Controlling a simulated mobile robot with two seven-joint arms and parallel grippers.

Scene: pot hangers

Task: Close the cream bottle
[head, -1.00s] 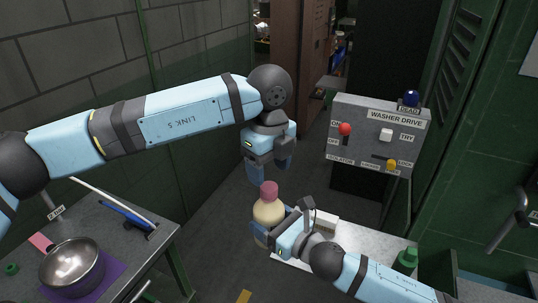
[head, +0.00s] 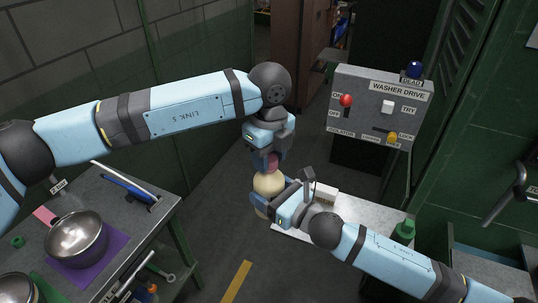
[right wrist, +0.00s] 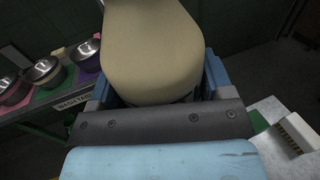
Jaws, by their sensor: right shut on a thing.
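The cream bottle (head: 268,184) has a pale cream body and a pink cap (head: 271,162) at its top. My right gripper (head: 271,203) is shut on the bottle's body and holds it roughly upright. In the right wrist view the bottle's body (right wrist: 160,45) fills the top middle, between the blue fingers. My left gripper (head: 269,158) points down from above, with its fingers beside the pink cap. I cannot tell whether they press on it. The fingers partly hide the cap, so its seating on the bottle is unclear.
A wash table at left bears a metal pot (head: 76,237) on a purple mat (head: 96,262). Open floor lies between.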

